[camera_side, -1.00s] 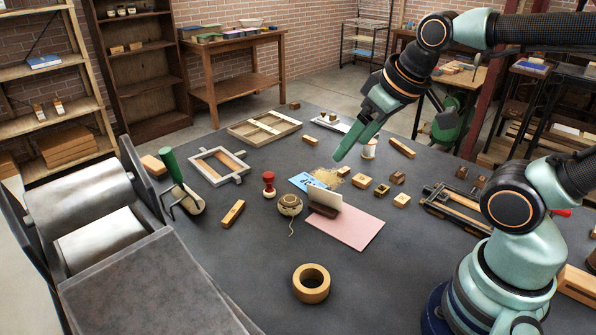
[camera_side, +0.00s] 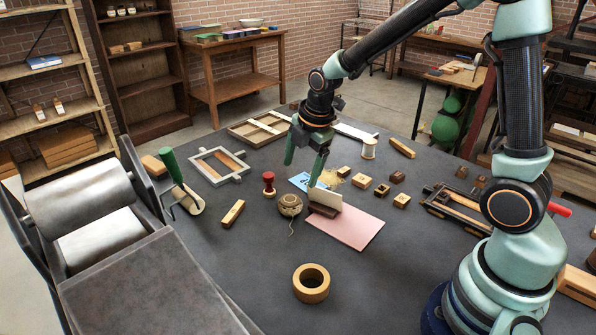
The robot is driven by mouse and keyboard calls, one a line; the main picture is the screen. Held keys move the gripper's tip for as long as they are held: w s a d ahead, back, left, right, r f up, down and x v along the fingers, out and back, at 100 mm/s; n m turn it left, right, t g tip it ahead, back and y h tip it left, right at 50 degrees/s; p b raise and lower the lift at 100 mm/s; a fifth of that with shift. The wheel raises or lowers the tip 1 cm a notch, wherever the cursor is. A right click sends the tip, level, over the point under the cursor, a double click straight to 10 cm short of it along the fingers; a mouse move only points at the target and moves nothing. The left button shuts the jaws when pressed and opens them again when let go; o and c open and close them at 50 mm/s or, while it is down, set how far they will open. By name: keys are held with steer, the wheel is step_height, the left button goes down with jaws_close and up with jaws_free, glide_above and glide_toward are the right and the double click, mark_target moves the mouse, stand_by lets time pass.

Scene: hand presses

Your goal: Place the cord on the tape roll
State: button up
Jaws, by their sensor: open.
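The cord (camera_side: 289,204) is a small tan coil on the dark table, with a loose tail trailing toward the front. The tape roll (camera_side: 311,296) is a tan ring lying flat nearer the front edge, apart from the cord, with its hole facing up and nothing on it. My gripper (camera_side: 300,173) is open, pointing down with its fingers spread. In the picture it is just above and behind the cord, and nothing shows between its fingers. Its exact height over the table is hard to tell.
A red-handled stamp (camera_side: 268,184) stands close left. A roller press (camera_side: 95,225) fills the left. The table around the tape roll is clear.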

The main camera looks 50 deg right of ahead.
mark_target(291, 200)
steer(key=x, duration=1.2)
steer(key=shift+w, duration=0.15)
steer(key=shift+c, duration=0.3)
steer(key=c, duration=1.2)
steer(key=shift+r, duration=0.15)
step_height(291, 200, up, 20)
steer(key=shift+f, duration=0.1)
